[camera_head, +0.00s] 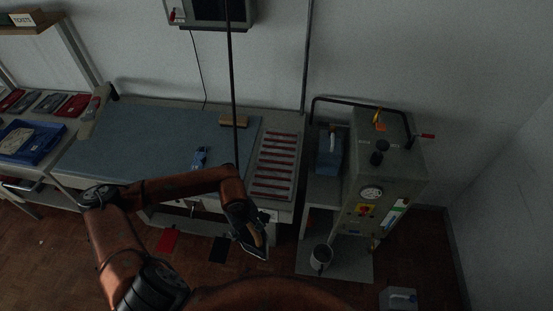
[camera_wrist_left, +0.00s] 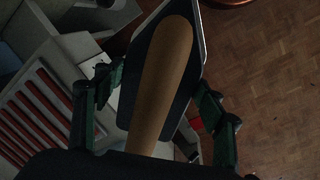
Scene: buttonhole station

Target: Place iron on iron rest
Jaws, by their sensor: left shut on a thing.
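The iron (camera_head: 259,246) has a dark pointed body and a tan wooden handle. My left gripper (camera_head: 247,222) is shut on it and holds it in the air in front of the table's front edge. In the left wrist view, the handle (camera_wrist_left: 165,75) runs between the green-edged fingers, with the dark iron body beneath it. The iron rest (camera_head: 275,167), a grey plate with several red strips, lies on the right end of the table, beyond and slightly right of the gripper. It also shows at the left wrist view's left side (camera_wrist_left: 48,108). My right gripper is out of view.
A blue-grey pad (camera_head: 135,143) covers most of the table, with a small blue item (camera_head: 200,157) and a wooden block (camera_head: 233,120) on it. A dark cord hangs from above. A grey boiler cabinet (camera_head: 385,165) stands right of the rest. A cup (camera_head: 321,257) sits low in front.

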